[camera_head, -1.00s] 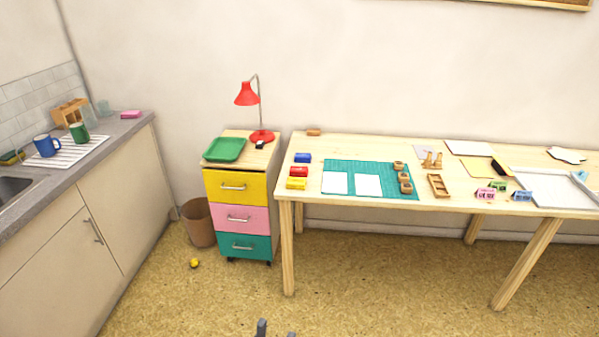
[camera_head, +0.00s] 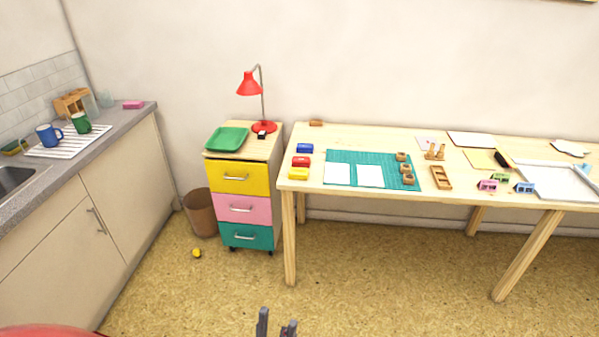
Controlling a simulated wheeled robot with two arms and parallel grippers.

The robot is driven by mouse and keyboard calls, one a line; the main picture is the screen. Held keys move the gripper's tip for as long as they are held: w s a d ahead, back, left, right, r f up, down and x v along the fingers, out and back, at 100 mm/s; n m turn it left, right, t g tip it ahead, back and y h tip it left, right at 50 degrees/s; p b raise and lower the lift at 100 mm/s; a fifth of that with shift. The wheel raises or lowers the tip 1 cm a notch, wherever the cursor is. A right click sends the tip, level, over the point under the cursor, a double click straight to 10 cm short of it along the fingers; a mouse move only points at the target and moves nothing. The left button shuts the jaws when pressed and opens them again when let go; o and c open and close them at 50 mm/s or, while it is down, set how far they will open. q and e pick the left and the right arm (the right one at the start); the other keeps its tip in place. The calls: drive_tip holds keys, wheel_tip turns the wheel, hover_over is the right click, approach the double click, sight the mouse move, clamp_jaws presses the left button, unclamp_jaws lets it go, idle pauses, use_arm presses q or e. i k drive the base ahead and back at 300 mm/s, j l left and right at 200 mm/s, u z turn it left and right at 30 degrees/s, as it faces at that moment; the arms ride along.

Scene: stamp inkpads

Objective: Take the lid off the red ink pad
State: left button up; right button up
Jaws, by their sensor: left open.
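The red ink pad (camera_head: 301,161) lies near the left end of the wooden table (camera_head: 310,134), between a blue pad (camera_head: 305,148) behind it and a yellow pad (camera_head: 298,174) in front. It is small here, and I cannot make out the seam of its lid. My left gripper (camera_head: 276,322) shows at the bottom edge, its two fingers apart and empty. It is low over the floor, in front of the table and well away from the pads. My right gripper is out of view.
A green mat (camera_head: 388,160) with white cards and several wooden stamps lies right of the pads. A drawer unit (camera_head: 243,177) with a red lamp (camera_head: 248,84) stands left of the table. A yellow ball (camera_head: 197,253) lies on the floor. The floor in front is otherwise clear.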

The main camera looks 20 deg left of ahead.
sight(301, 160)
drive_tip(key=i+j+z, duration=0.1)
drive_tip(key=i+j, duration=0.35)
drive_tip(key=j, duration=0.2)
drive_tip(key=i+j+z, duration=0.15)
drive_tip(key=i+j, duration=0.1)
drive_tip(key=j, duration=0.1)
